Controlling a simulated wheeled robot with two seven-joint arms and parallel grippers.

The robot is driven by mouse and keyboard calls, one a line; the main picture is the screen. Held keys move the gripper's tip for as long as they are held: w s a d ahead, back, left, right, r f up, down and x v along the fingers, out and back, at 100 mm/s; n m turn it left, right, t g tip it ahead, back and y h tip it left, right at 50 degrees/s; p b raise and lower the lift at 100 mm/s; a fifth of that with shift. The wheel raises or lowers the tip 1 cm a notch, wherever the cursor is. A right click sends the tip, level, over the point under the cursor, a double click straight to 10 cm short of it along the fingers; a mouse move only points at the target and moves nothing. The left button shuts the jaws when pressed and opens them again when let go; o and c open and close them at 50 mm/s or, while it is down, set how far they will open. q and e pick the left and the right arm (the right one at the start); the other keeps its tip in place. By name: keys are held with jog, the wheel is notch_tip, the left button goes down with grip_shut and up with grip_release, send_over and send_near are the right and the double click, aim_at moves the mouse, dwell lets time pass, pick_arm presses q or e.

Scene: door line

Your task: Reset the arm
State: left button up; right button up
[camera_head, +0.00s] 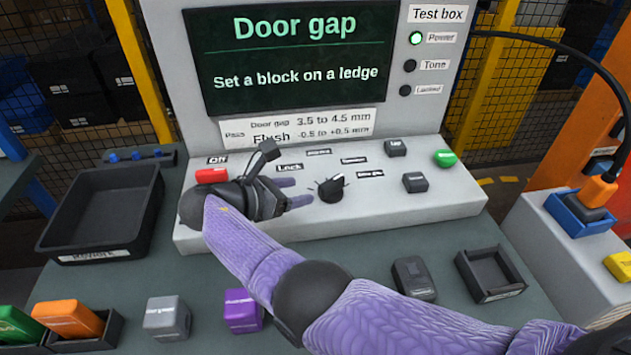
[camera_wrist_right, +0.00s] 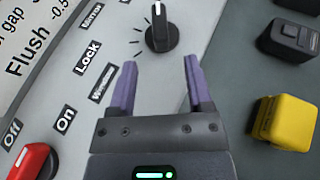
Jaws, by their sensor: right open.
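My right arm comes in from the lower right of the head view in a purple sleeve. Its gripper (camera_head: 297,191) is over the sloped control panel (camera_head: 420,205), left of the black rotary knob (camera_head: 331,188). In the right wrist view the gripper (camera_wrist_right: 160,63) has its two purple fingers apart with nothing between them, and the knob (camera_wrist_right: 160,30) lies just beyond the tips. I cannot tell whether the fingers touch the panel. My left gripper is not in view.
An empty black tray (camera_head: 105,210) is at left. Orange (camera_head: 68,316), grey (camera_head: 167,318) and purple (camera_head: 242,310) blocks line the front. A dark device (camera_head: 413,277) and small empty tray (camera_head: 490,275) are at right. The wrist view shows a yellow block (camera_wrist_right: 285,122).

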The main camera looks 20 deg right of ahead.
jog(key=shift+s+a+r, duration=0.1)
jog(key=shift+a+r, duration=0.05)
jog(key=shift+a, duration=0.2)
